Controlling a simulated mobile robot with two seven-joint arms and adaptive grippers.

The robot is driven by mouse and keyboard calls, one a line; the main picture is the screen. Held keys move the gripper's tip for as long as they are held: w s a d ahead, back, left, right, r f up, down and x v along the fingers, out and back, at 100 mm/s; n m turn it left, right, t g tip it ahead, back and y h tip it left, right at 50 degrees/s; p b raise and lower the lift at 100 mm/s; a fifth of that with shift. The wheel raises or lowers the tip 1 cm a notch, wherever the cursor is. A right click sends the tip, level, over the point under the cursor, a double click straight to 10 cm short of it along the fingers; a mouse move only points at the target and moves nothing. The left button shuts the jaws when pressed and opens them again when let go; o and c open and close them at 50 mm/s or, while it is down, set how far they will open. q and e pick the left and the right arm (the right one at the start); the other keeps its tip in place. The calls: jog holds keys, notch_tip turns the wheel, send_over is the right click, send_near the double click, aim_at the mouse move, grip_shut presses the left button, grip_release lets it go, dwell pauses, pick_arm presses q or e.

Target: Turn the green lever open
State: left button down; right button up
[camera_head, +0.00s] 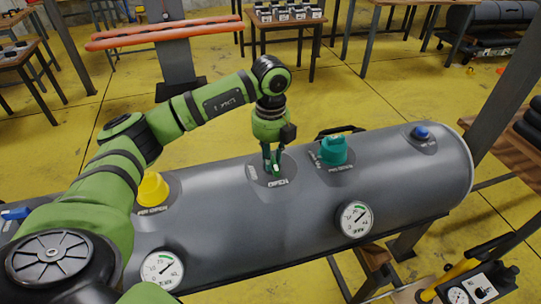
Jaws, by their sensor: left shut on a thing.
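A grey cylindrical tank (300,215) lies across the view. On its top is a round plate (254,160) marked OPEN at its front edge. My left gripper (272,168) points down over this plate. Its fingers are closed around the small green lever (276,169), which is mostly hidden between them. To the right a larger teal-green knob (333,150) stands on its own labelled plate, apart from the gripper. My right gripper is not in view.
A yellow knob (153,190) is left of the gripper and a blue knob (421,132) near the tank's right end. Two gauges, left (162,270) and right (354,218), face forward. Tables stand behind on the yellow floor (345,100).

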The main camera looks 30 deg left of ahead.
pick_arm(q)
jog(key=shift+n, duration=0.3)
jog(key=c, duration=1)
grip_release()
jog(key=shift+c, duration=0.2)
notch_tip(320, 180, up, 12)
